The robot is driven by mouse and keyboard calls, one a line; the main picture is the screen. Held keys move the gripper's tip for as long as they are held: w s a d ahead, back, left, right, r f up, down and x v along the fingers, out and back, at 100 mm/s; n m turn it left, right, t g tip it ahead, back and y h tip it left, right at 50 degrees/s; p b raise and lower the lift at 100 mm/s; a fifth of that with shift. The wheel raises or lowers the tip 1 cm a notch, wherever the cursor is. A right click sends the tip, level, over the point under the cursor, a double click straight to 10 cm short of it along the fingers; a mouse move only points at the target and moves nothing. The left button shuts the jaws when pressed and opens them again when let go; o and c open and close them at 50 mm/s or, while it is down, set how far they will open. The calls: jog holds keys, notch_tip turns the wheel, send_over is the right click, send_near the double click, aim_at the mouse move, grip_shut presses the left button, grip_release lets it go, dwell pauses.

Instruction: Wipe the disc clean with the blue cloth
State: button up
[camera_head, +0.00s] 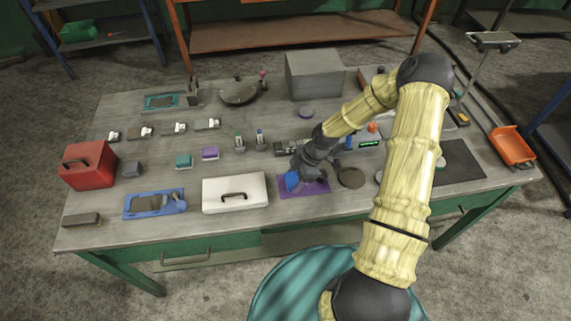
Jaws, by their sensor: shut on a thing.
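The blue cloth (292,181) is a small bright blue patch at my gripper, over the purple mat (318,188) near the table's front edge. My gripper (299,180) points down and is shut on the blue cloth; the fingers partly hide it. I cannot tell whether the cloth touches the mat. A round dark brown disc (351,178) lies flat on the table just right of the mat, apart from my gripper.
A white case (235,193) stands close left of the mat. A blue tray (155,203) and red toolbox (88,164) are farther left. A grey box (314,75) stands at the back. A dark mat (458,162) and orange bin (512,146) are at right. My arm hides part of the table.

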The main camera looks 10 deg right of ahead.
aim_at(286, 179)
jog(key=a, duration=0.2)
jog(key=shift+a, duration=0.3)
jog(key=shift+a+r, duration=0.2)
jog(key=shift+r, duration=0.05)
notch_tip(286, 179, up, 3)
jog(key=shift+d+r+p, duration=0.1)
jog(key=shift+p, duration=0.95)
jog(key=shift+r+p, duration=1.7)
jog(key=shift+r, duration=0.5)
